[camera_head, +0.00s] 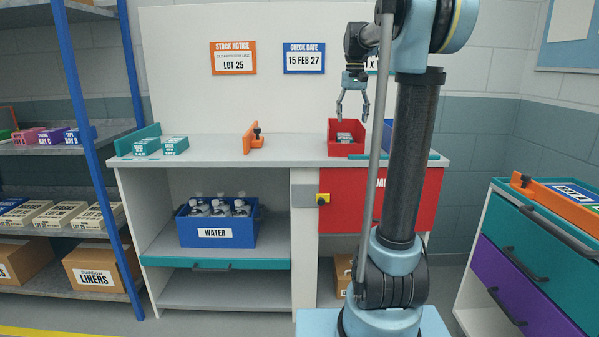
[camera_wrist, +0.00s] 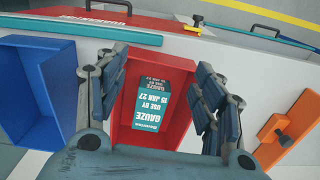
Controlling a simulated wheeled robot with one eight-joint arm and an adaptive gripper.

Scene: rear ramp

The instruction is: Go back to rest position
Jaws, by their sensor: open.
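My gripper (camera_head: 352,104) is open and empty above the red bin on the counter in the head view. In the wrist view its two fingers (camera_wrist: 158,105) are spread on either side of the red bin (camera_wrist: 178,143). A teal and white gauze box (camera_wrist: 150,106) marked "USE BY 15 JAN 27" lies in the bin, apart from the fingers. A darker box face shows beside it in the bin. The red bin also stands at the right part of the counter in the head view (camera_head: 343,147). Part of the counter is hidden behind my arm.
Two teal boxes (camera_head: 160,146) sit at the counter's left. An orange bracket (camera_head: 250,140) stands mid-counter, and a blue bin (camera_wrist: 28,98) stands beside the red one. A blue WATER crate (camera_head: 217,233) is on the shelf below. The counter (camera_head: 215,153) is clear between boxes and bracket.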

